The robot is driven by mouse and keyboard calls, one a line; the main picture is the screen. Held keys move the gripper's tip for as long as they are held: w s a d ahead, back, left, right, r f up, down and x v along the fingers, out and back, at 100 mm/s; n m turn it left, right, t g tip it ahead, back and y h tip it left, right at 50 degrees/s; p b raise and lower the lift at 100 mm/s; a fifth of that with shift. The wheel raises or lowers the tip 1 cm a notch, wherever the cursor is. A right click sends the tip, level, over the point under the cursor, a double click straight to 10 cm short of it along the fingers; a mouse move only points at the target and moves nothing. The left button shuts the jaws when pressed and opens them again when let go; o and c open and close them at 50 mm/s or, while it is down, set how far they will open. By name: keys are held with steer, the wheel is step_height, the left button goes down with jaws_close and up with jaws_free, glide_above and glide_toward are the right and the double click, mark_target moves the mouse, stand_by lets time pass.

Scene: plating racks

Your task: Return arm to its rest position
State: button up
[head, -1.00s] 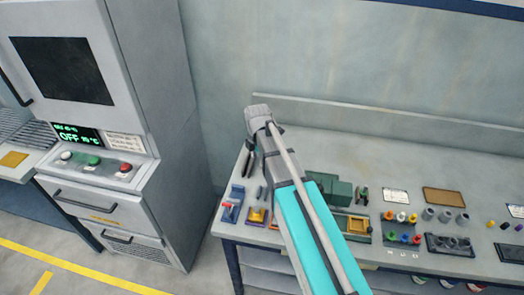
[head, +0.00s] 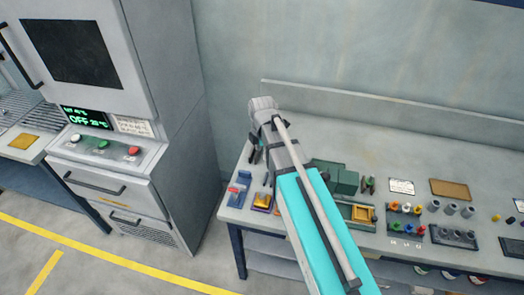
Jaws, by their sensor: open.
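My arm, with turquoise and grey links, reaches from the bottom of the head view up over the left part of a grey workbench (head: 400,163). Its grey wrist is above the bench near the back-left corner. My gripper (head: 256,152) hangs below the wrist with its dark fingers pointing down; it is open. I see nothing held in it, though the wrist and arm partly hide it. The arm also hides part of the bench behind it.
On the bench are a blue-and-red item (head: 238,190), a yellow-and-purple block (head: 262,201), a green box (head: 342,181), a brown board (head: 450,189) and several small coloured parts. A grey machine (head: 150,100) stands left, across a floor gap.

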stand_by(0.5)
steer(key=s+d+f+m+b, duration=0.4)
steer(key=s+d+m, duration=0.6)
steer(key=m, duration=1.3)
steer(key=shift+s+d, duration=0.35)
steer(key=shift+s, duration=0.3)
steer(key=shift+f, duration=0.1)
